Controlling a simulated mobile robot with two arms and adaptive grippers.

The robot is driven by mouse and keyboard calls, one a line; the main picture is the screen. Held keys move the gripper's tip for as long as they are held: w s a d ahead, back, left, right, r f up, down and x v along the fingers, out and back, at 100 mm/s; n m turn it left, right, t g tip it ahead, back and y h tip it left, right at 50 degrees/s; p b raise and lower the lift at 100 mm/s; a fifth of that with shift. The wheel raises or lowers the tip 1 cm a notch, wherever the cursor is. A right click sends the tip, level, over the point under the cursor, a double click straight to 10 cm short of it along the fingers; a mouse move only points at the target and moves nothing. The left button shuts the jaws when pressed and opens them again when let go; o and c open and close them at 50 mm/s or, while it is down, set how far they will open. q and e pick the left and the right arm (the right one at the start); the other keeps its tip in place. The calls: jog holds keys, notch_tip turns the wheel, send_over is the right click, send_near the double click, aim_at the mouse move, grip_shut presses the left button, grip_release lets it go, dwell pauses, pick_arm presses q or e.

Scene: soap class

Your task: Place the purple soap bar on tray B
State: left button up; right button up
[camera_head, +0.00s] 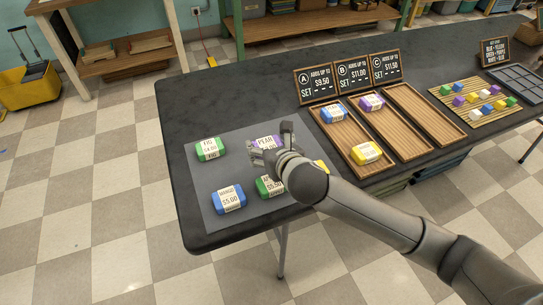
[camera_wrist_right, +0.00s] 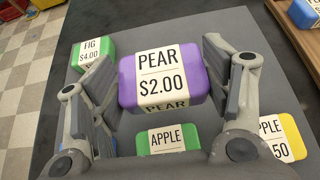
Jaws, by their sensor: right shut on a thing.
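The purple soap bar (camera_head: 266,142) labelled PEAR $2.00 is at the grey mat's far side, partly hidden by my right gripper (camera_head: 270,156) in the head view. In the right wrist view the purple bar (camera_wrist_right: 160,82) sits between the two fingers of my right gripper (camera_wrist_right: 163,88), which is shut on it. I cannot tell whether it is clear of the mat. Tray B (camera_head: 394,131) is the middle wooden tray, behind and right of the gripper; another purple-and-white bar (camera_head: 372,102) lies at its far end. My left gripper is not in view.
Tray A (camera_head: 349,131) holds a blue bar (camera_head: 333,113) and a yellow bar (camera_head: 367,152). Tray C (camera_head: 424,118) is empty. Green FIG (camera_head: 208,149), blue mango (camera_head: 229,199), green apple (camera_head: 268,186) and yellow (camera_wrist_right: 292,136) bars lie on the mat (camera_head: 197,187). Price signs (camera_head: 353,76) stand behind the trays.

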jog(key=w+f, duration=0.3)
jog(key=f, duration=0.1)
jog(key=shift+w+d, duration=0.1)
jog(key=shift+d, duration=0.25)
jog(key=shift+w+f+b, duration=0.15)
jog(key=shift+f+b, duration=0.35)
jog(key=shift+f, duration=1.2)
jog(key=shift+f, duration=0.1)
jog(key=o, duration=1.1)
jog(key=shift+f, duration=0.1)
